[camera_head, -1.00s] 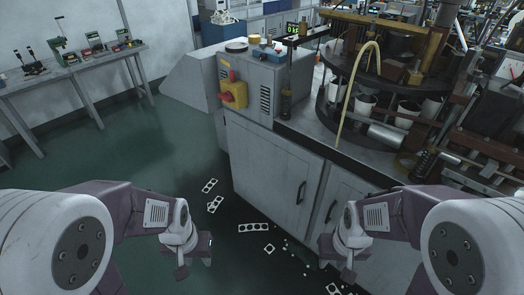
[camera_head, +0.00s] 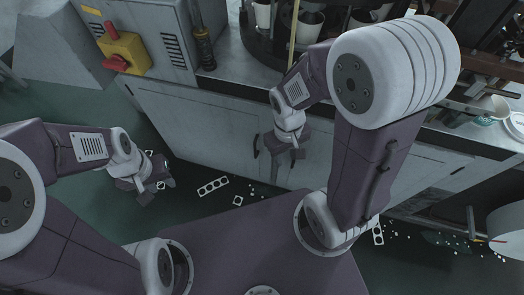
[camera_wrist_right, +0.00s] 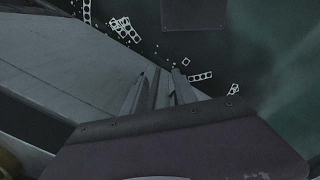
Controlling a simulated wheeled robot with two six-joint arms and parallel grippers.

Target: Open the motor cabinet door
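The grey cabinet under the machine shows in the head view, with a left door (camera_head: 195,125) that looks shut. A dark vertical handle (camera_head: 257,145) is near that door's right edge. Which door is the motor cabinet door cannot be told. My right gripper (camera_head: 288,157) is in front of the cabinet just right of this handle, pointing down, its fingers apart and empty. It hides part of the cabinet front. In the right wrist view its fingers (camera_wrist_right: 163,92) are apart beside the pale cabinet surface (camera_wrist_right: 85,65). My left gripper (camera_head: 155,187) is open and empty over the floor, left of the cabinet doors.
A control box with a red and yellow switch (camera_head: 125,55) stands above the cabinet at the left. White punched strips (camera_head: 213,186) and small scraps lie on the green floor. A white round object (camera_head: 508,232) is at the far right. The floor at the left is clear.

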